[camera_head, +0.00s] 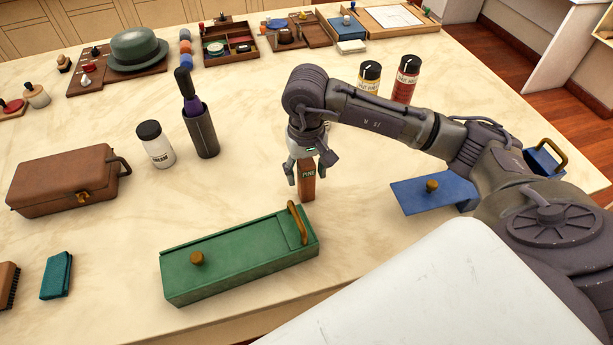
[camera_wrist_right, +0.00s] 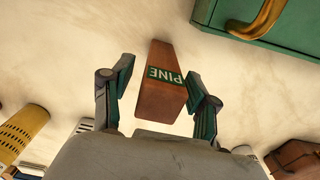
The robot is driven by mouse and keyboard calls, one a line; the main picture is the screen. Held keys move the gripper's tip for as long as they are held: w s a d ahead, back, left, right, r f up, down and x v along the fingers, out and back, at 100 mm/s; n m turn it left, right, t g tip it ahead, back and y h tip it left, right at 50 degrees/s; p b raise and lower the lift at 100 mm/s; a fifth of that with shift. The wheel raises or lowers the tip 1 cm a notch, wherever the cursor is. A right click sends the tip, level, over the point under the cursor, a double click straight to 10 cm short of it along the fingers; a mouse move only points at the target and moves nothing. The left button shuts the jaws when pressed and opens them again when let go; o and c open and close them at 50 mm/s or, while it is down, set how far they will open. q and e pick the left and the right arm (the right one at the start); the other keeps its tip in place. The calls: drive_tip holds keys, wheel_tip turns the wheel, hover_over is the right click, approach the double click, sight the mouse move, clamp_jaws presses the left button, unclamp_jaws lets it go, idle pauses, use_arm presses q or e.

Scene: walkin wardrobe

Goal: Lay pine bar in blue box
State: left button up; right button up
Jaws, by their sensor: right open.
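The pine bar (camera_head: 307,183) is a brown block with a green "PINE" label, standing upright on the table. In the right wrist view the bar (camera_wrist_right: 163,90) is between the two fingers. My right gripper (camera_head: 306,172) is open around it, pointing down, with a visible gap on each side. The blue box (camera_head: 546,157) with a brass handle is at the right, mostly hidden behind my right arm. A blue panel with a brass knob (camera_head: 431,186), seemingly its lid, extends left of the arm. I cannot see the box's inside. My left gripper is not in view.
A closed green box (camera_head: 240,262) with a knob and handle stands just in front of the bar. Yellow (camera_head: 369,78) and red (camera_head: 405,80) shakers stand behind my arm. A brown case (camera_head: 66,181), white jar (camera_head: 156,145) and dark holder (camera_head: 201,130) are left.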

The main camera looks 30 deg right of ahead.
wheel_tip(320, 180, up, 10)
drive_tip(key=shift+f+b, duration=0.1)
drive_tip(key=shift+b, duration=0.45)
